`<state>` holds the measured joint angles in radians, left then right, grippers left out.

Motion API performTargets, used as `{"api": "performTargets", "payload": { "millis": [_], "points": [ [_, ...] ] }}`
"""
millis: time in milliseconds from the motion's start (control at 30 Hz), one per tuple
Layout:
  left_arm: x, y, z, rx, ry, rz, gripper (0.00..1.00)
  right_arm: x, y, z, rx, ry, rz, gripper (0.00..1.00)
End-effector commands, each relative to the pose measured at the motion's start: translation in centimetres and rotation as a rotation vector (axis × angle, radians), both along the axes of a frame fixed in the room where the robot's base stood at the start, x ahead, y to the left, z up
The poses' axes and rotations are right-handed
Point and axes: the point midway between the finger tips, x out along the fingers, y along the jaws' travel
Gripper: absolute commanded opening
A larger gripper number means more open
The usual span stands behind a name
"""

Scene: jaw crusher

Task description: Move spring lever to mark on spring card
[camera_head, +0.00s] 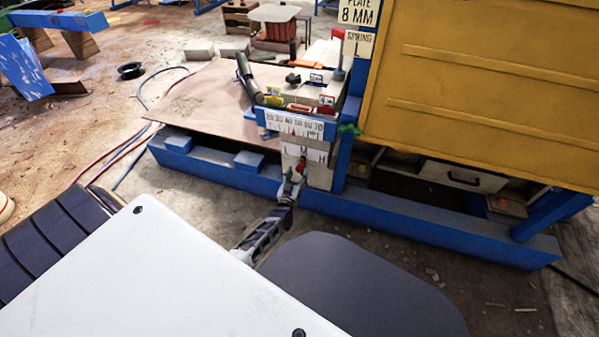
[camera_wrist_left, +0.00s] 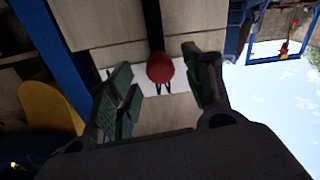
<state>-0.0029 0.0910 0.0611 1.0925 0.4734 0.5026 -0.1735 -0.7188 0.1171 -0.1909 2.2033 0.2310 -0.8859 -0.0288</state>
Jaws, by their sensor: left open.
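The spring lever's red knob (camera_wrist_left: 160,67) sits between the two fingers of my left gripper (camera_wrist_left: 157,82) in the left wrist view, with a visible gap on each side. A black bar runs up behind the knob. The same red knob (camera_head: 301,167) shows in the head view, in front of a white marked plate (camera_head: 312,152) on the pale block. My left gripper (camera_head: 293,187) is open, just below the knob. A card reading "SPRING 1" (camera_head: 359,43) hangs at the upper right. My right gripper is not in view.
A white scale with numbers (camera_head: 294,124) stands above the lever, under a shelf of small coloured labelled controls (camera_head: 300,98). A blue beam (camera_head: 390,218) runs along the floor. The yellow panel (camera_head: 490,90) fills the right. Cables (camera_head: 125,150) lie at left.

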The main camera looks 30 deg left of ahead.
Motion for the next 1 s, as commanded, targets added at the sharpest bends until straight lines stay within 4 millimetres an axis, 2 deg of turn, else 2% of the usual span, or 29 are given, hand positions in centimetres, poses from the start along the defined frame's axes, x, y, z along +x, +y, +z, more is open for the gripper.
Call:
{"api": "performTargets", "payload": {
  "millis": [67, 300, 767, 1000],
  "points": [
    [0.9, 0.3, -0.1, 0.001, -0.002, 0.0, 0.51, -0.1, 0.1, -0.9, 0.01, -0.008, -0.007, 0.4],
    [2.6, 0.8, -0.1, -0.001, 0.0, 0.0, 0.51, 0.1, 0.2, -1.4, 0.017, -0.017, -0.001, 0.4],
    [3.2, 0.9, 0.0, 0.0, 0.0, 0.0, 0.51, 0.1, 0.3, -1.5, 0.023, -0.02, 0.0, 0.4],
    [3.2, 0.9, 0.0, 0.0, 0.0, 0.0, 0.23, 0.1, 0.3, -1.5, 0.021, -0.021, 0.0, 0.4]
  ]
}}
